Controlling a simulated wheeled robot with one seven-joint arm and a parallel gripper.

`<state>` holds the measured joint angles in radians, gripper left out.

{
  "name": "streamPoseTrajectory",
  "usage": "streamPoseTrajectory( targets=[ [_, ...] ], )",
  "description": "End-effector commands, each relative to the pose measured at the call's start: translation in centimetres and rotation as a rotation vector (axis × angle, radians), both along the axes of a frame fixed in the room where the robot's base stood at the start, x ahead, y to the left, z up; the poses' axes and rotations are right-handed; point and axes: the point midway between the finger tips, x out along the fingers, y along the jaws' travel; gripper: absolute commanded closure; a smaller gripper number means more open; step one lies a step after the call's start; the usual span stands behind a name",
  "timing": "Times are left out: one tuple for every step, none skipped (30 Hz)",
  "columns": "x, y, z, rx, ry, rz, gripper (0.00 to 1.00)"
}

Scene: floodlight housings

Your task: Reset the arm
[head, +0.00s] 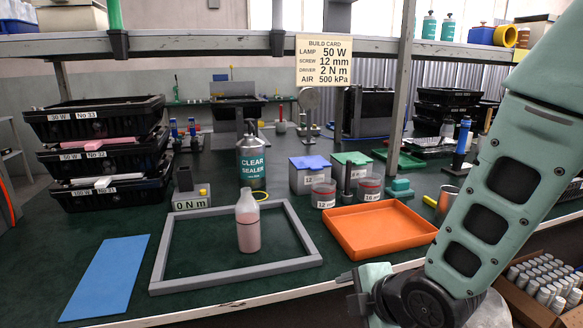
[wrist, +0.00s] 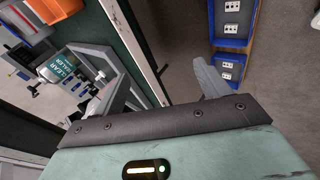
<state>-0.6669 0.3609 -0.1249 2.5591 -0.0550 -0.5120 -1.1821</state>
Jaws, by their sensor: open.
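My arm comes in from the right in the head view and bends down at the bench's front edge. Part of my gripper (head: 350,290) shows there, by the front edge of the bench (head: 215,312); its jaws are small and partly hidden in that view. In the wrist view my gripper (wrist: 155,75) has its two grey fingers wide apart. Nothing is held between them; a gap with the bench edge and floor shows there.
A grey frame (head: 160,258) surrounds a bottle of pink liquid (head: 248,231). An orange tray (head: 372,257) lies to its right, a blue mat (head: 108,276) to its left. A clear sealer bottle (head: 251,166) stands behind. A box of cylinders (head: 520,308) sits below right.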

Motion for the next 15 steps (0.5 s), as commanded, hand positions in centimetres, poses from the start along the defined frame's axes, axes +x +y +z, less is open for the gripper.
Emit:
streamPoseTrajectory(
  targets=[
    [-1.2,0.1,0.8,0.047,0.09,-0.082,0.25],
    [-2.1,0.1,1.0,0.069,0.152,-0.134,0.25],
    [-3.3,0.0,1.4,0.095,0.233,-0.21,0.25],
    [-4.3,-0.1,1.7,0.112,0.291,-0.266,0.25],
    [-5.4,-0.2,2.0,0.123,0.348,-0.322,0.25],
    [-6.7,-0.4,2.5,0.136,0.416,-0.398,0.25],
    [-7.7,-0.5,2.9,0.141,0.464,-0.451,0.25],
    [-8.7,-0.7,3.2,0.144,0.507,-0.504,0.25],
    [-10.0,-0.9,3.7,0.144,0.561,-0.572,0.25],
    [-10.8,-1.1,4.0,0.143,0.593,-0.62,0.25],
    [-11.7,-1.3,4.4,0.139,0.625,-0.667,0.25],
    [-12.8,-1.6,4.8,0.134,0.662,-0.727,0.25],
    [-13.6,-1.8,5.1,0.128,0.684,-0.771,0.25],
    [-14.4,-2.1,5.4,0.121,0.706,-0.813,0.25],
    [-15.3,-2.4,5.8,0.112,0.732,-0.867,0.25]
  ],
)
